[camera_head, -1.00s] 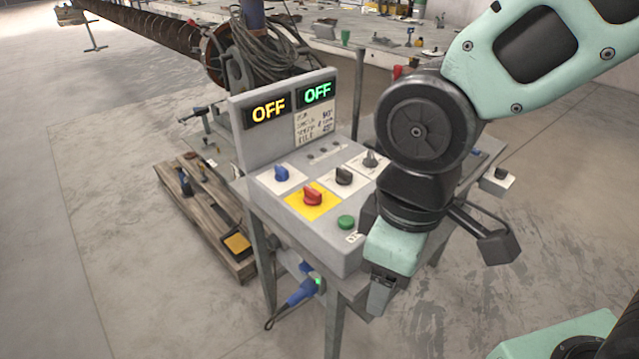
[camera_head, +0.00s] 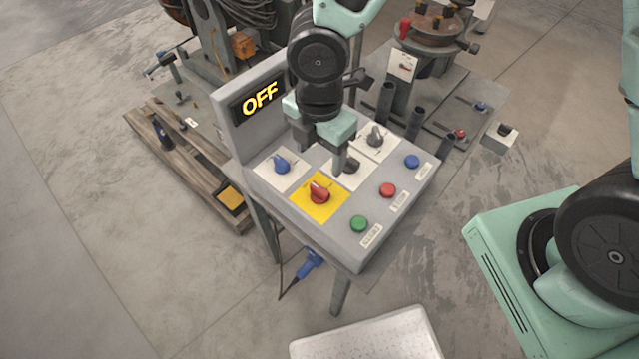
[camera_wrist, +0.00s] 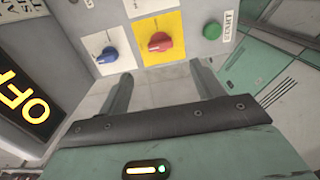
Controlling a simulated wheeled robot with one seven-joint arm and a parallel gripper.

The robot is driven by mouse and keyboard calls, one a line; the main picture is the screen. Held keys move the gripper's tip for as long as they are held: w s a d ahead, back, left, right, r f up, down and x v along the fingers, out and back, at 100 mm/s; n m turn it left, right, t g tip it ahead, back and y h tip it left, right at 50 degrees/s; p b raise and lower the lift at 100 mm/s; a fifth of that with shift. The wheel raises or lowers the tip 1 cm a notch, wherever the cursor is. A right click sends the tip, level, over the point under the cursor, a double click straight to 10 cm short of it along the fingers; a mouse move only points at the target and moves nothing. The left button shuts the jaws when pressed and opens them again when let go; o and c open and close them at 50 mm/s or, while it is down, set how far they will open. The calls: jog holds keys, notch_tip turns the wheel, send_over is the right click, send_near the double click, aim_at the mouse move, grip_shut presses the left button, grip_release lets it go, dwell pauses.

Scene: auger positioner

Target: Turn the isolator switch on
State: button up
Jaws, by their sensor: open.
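The red rotary switch (camera_head: 319,192) sits on a yellow plate (camera_head: 308,209) on the sloping top of the grey control box (camera_head: 275,190). I take it as the isolator. My gripper (camera_head: 325,148) is above the panel, up and slightly right of the red switch in the head view, pointing down. In the wrist view, the red switch (camera_wrist: 160,42) shows beyond my fingertips, roughly midway between them and apart from them. My gripper (camera_wrist: 160,72) is open and empty. One display (camera_head: 260,100) reads OFF in yellow; my arm hides the other.
A blue knob (camera_head: 281,165) is left of the yellow plate. A black knob (camera_head: 351,167) and a grey knob (camera_head: 375,136) are to the right, close to my gripper. Green (camera_head: 359,223), red (camera_head: 387,190) and blue (camera_head: 412,161) buttons line the front edge.

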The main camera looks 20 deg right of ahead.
aim_at(319, 189)
notch_tip(319, 189, down, 11)
jog(key=shift+f+b, duration=0.1)
jog(key=shift+b, duration=0.6)
jog(key=shift+c, duration=0.4)
jog(key=c, duration=0.9)
